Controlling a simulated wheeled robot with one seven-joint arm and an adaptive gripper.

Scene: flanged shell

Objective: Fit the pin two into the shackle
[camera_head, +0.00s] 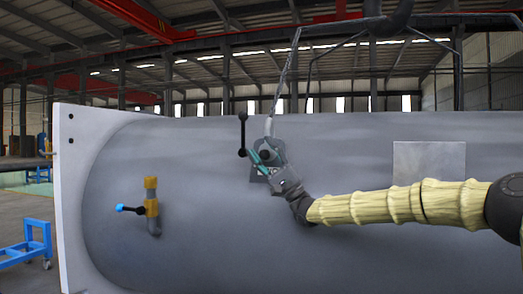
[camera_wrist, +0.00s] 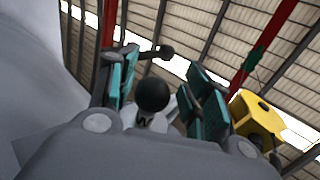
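My gripper (camera_head: 263,155) is at the side of the big grey shell, by a lug plate (camera_head: 257,176) and a pale shackle-like fitting (camera_head: 269,127) under a slanting sling. In the wrist view my gripper (camera_wrist: 165,90) has its two teal-padded fingers apart. A black ball (camera_wrist: 152,95) lies between them in the picture, with visible gaps on both sides. A pale grey part (camera_wrist: 152,122) shows below the ball. A black bar with ball ends (camera_head: 242,135) stands upright just left of my gripper. Which part is pin two, and how it sits in the shackle, I cannot tell.
The grey shell (camera_head: 340,150) with a white end flange (camera_head: 75,190) fills the middle. A sling (camera_head: 285,75) rises above the lug. A square plate (camera_head: 429,163) is at right, a blue trolley (camera_head: 30,243) at far left.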

